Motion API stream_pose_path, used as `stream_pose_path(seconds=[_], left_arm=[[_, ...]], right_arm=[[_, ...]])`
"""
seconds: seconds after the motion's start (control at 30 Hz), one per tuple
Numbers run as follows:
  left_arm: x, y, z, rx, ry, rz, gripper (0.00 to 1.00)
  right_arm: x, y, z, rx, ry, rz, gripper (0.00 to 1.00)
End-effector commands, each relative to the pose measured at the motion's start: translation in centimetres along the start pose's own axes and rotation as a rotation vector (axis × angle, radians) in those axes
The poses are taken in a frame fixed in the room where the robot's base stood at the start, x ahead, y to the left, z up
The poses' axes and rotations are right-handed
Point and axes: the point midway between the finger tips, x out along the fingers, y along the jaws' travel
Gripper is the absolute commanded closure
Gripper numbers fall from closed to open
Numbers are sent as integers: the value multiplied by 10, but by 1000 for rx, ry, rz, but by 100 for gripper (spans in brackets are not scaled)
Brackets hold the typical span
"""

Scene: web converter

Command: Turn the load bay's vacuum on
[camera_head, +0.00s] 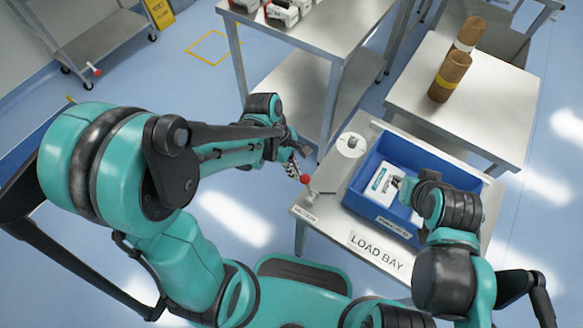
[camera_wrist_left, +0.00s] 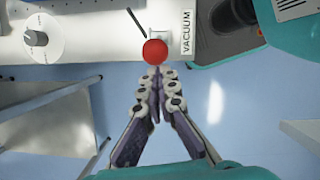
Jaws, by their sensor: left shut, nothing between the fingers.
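The load bay (camera_head: 377,252) is a grey bench with a "LOAD BAY" label. At its left corner a red ball knob (camera_head: 306,179) stands beside a small label plate (camera_head: 304,213). My left gripper (camera_head: 299,170) is shut and empty close to the ball. In the left wrist view its fingertips (camera_wrist_left: 156,74) are just below the ball; whether they touch it I cannot tell.
A blue bin (camera_head: 357,197) holding a white package (camera_head: 383,184) stands on the load bay, next to a white dial (camera_head: 351,144). My right arm hangs over the bin. A table (camera_head: 478,115) with brown rolls (camera_head: 450,75) stands behind. Open floor lies left of the bay.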

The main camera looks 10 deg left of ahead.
Motion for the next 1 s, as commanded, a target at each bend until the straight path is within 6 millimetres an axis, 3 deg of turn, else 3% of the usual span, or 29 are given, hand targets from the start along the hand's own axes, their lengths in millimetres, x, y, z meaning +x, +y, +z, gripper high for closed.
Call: stream_pose_path(seconds=[0.3, 0.7, 1.0], left_arm=[[-3, -7, 35, 24, 223, 41, 100], [9, -14, 73, 34, 523, 100, 100], [14, -17, 85, 27, 534, 101, 100]], right_arm=[[-15, 0, -11, 0, 0, 0, 74], [-10, 0, -7, 0, 0, 0, 74], [-8, 0, -6, 0, 0, 0, 74]])
